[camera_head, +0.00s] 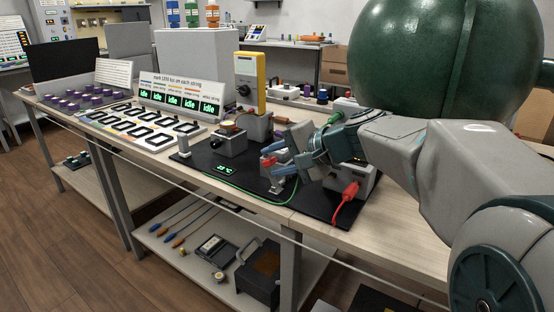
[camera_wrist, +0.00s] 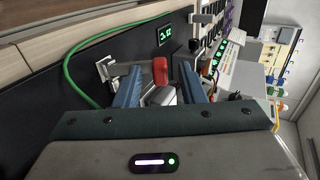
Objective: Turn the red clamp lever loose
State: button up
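The red clamp lever (camera_wrist: 160,70) shows in the wrist view as a short red handle at the end of a grey arm. The arm joins a pale grey bracket (camera_wrist: 104,67) on the black mat. My gripper (camera_wrist: 160,76) is open, one blue finger on each side of the red lever, with a visible gap at both sides. In the head view my gripper (camera_head: 279,161) reaches the clamp from the right, and the red lever (camera_head: 267,161) is partly hidden by the fingers. A grey block sits behind the lever in the wrist view; contact with the lever cannot be told.
A green cable (camera_wrist: 68,62) curves near the bracket. A red plug and cable (camera_head: 347,194) lie at right. Indicator panels (camera_head: 181,95) stand at left.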

jog(key=p+v, duration=0.3)
jog(key=v, duration=1)
jog(key=shift+s+d+r+p, duration=0.15)
jog(key=shift+d+r+p, duration=0.1)
jog(key=shift+p, duration=0.15)
jog(key=shift+f, duration=0.15)
dwell(0.5)
